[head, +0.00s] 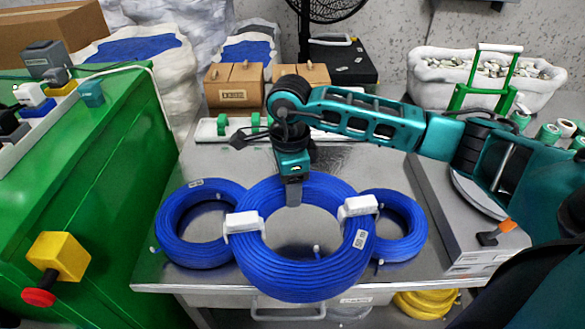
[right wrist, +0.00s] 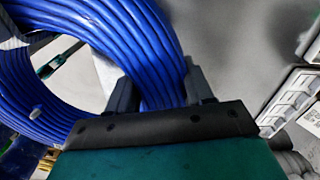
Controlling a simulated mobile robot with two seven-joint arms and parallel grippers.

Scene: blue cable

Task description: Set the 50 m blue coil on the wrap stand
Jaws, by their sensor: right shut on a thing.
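A large blue coil (head: 300,281) is at the middle of the steel table in the head view, overlapping two smaller blue coils (head: 178,232) (head: 405,213). White blocks (head: 243,222) (head: 358,207) straddle its ring at left and right. My right gripper (head: 293,192) points down and is shut on the far side of its ring. In the right wrist view, both fingers flank the blue strands (right wrist: 155,75). I cannot tell whether the coil touches the table, read its label, or surely pick out the wrap stand. My left gripper is not in view.
A grey unit with a round plate (head: 478,196) and orange-tipped lever stands at the table's right. A white rack with green posts (head: 205,131) and cardboard boxes (head: 233,87) are behind. A green cabinet (head: 115,165) borders the left. A white tub (head: 430,90) is back right.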

